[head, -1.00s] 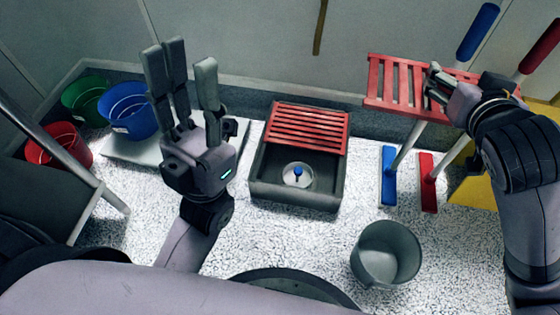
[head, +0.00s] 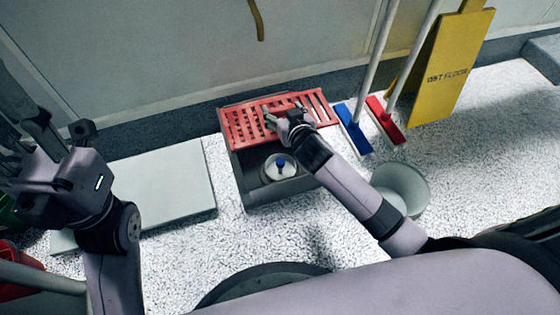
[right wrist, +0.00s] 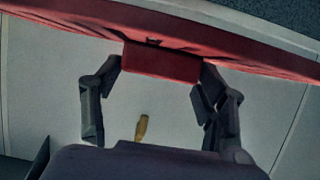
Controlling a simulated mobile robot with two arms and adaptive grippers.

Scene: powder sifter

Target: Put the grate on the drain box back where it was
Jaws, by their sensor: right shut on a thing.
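My right gripper (head: 285,116) is shut on a red slatted grate (head: 316,104) and holds it over the back part of the grey drain box (head: 246,185). The held grate overlaps the box's other red grate, so the two are hard to tell apart; I cannot tell whether they touch. The front of the box is open, showing a white drain cup with a blue knob (head: 281,162). In the right wrist view, the fingers (right wrist: 160,95) flank a red block of the held grate (right wrist: 160,62). My left gripper (head: 28,110) is open and empty at the left.
A grey bucket (head: 408,185) stands right of the box. A pale flat slab (head: 165,190) lies left of the box.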

